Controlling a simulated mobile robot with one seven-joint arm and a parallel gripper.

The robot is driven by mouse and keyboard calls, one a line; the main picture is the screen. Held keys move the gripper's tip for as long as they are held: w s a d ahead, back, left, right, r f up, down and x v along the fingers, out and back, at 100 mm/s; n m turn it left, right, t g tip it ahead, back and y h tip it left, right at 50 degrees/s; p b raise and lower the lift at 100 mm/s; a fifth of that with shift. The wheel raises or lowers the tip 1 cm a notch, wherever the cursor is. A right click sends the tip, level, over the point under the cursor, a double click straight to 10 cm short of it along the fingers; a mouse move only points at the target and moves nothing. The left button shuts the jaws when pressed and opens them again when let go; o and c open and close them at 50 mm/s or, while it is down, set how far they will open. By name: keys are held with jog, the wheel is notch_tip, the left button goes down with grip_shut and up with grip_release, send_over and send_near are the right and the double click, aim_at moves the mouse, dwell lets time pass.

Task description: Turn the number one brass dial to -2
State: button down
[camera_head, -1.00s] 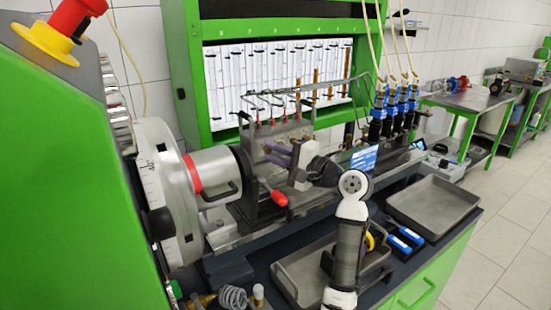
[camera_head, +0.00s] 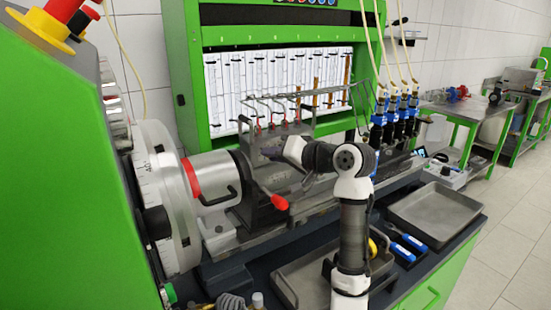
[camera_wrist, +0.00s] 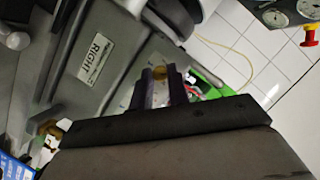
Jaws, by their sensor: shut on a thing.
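In the wrist view a small brass dial (camera_wrist: 160,73) shows at the ends of my two dark fingers. My gripper (camera_wrist: 160,90) is shut on it, with a pale cylindrical part showing between the fingers. The dial's number and scale setting cannot be read. A grey pump body (camera_wrist: 122,92) with a "RIGHT" label (camera_wrist: 97,60) is beside the fingers. In the head view my wrist reaches left to the grey pump (camera_head: 262,140) on the bench. The fingertips and dial are hard to make out there.
A red-tipped lever (camera_head: 279,202) sticks out below my wrist. A large graduated wheel (camera_head: 160,195) stands to the left. Thin metal pipes (camera_head: 290,95) run above the pump. Blue injectors (camera_head: 390,120) stand at the right. An empty grey tray (camera_head: 435,210) lies at front right.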

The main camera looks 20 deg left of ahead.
jog(key=shift+s+a+r+n+t+h+b, duration=0.1)
jog(key=shift+n+t+h+b, duration=0.45)
jog(key=shift+n, duration=0.65)
jog(key=shift+s+f+n+t+h+b, duration=0.1)
jog(key=shift+n+t+h+b, duration=0.4)
jog(key=shift+n, duration=0.7)
jog(key=shift+s+a+r+n+t+h+b, duration=0.1)
jog(key=shift+n+t+h+b, duration=0.4)
jog(key=shift+n, duration=0.7)
jog(key=c, duration=1.3)
grip_release()
jog(key=shift+c, duration=0.2)
